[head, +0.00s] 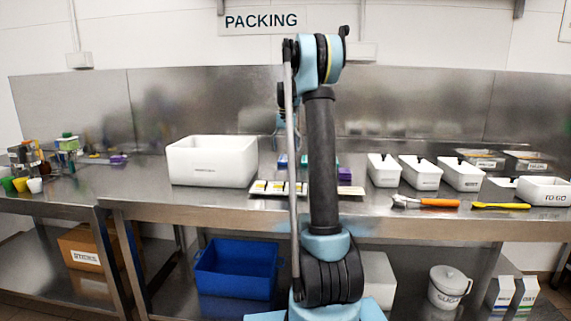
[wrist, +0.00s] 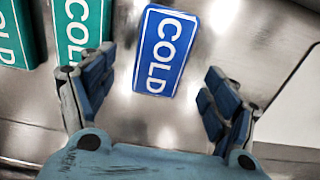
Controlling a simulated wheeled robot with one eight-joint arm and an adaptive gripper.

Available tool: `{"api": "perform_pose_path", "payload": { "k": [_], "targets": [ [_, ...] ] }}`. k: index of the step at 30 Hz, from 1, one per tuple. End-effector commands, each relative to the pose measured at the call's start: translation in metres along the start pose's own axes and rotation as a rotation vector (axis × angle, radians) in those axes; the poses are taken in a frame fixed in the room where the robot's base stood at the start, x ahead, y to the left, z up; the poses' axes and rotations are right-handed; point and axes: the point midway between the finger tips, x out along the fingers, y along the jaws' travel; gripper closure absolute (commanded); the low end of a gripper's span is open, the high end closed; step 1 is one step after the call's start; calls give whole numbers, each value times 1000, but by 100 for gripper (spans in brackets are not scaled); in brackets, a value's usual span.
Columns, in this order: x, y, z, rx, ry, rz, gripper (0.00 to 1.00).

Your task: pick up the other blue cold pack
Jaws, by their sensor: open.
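A blue cold pack (wrist: 165,50) with white COLD lettering lies flat on the steel table in the wrist view, slightly tilted. My gripper (wrist: 160,72) is open and empty. Its fingers stand wide apart to either side of the pack's near end, with bare table between them. I cannot tell how high they are above the table. In the head view small blue packs (head: 282,161) show beside my arm on the bench, and my arm hides part of that area. The gripper itself is mostly hidden behind my arm there.
Green COLD packs (wrist: 80,30) lie left of the blue one, close to the left finger. A white container (wrist: 295,105) is at the right edge. In the head view a large white box (head: 212,162) stands left, and small white tubs (head: 420,173) stand right.

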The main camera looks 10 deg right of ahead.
Motion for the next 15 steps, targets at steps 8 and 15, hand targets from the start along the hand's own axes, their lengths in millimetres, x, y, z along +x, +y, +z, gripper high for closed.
{"api": "perform_pose_path", "payload": {
  "k": [8, 15],
  "targets": [
    [36, -2, 2, 0, 0, 0, 20],
    [45, -2, 3, 0, 0, 0, 20]
  ]
}}
